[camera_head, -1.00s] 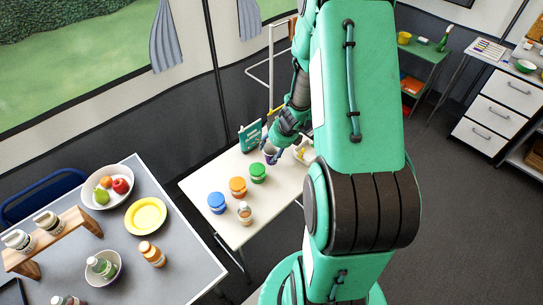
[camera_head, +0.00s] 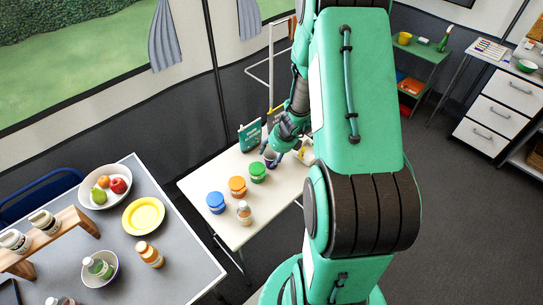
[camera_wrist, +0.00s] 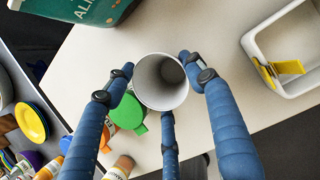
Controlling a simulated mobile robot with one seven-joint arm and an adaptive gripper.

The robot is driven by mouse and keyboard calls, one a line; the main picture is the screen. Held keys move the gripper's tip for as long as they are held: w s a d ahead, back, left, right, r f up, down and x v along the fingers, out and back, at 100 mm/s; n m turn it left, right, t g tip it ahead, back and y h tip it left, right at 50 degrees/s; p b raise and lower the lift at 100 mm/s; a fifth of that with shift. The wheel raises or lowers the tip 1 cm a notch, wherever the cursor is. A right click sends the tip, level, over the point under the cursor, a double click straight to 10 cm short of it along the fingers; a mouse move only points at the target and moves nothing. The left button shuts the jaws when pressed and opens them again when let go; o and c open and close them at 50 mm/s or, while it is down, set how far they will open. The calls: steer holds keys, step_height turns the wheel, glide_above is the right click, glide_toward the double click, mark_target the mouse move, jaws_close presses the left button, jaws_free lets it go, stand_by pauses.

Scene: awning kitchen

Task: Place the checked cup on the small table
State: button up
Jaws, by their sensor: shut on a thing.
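The cup (camera_wrist: 161,95) shows in the wrist view as a pale round cup seen from above, open end toward the camera and empty inside. The three blue fingers of my gripper (camera_wrist: 158,76) are closed around it. In the head view my gripper (camera_head: 277,154) is over the back part of a small white table (camera_head: 268,208), and the cup (camera_head: 270,162) is a small, partly hidden shape at the fingers. Its checked pattern is not clear. I cannot tell whether its base touches the tabletop.
A green-lidded jar (camera_head: 257,173) stands close to the cup, with orange-lidded (camera_head: 238,187) and blue-lidded (camera_head: 216,203) jars nearer the front. A white tray (camera_wrist: 252,42) is at the right. The table's front right is clear.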

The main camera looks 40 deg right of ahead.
steer(key=o, duration=0.7)
steer(key=shift+o, duration=0.2)
steer(key=shift+s+r, duration=0.1)
steer(key=shift+r, duration=0.4)
steer(key=p+v, duration=0.5)
steer(key=v, duration=0.6)
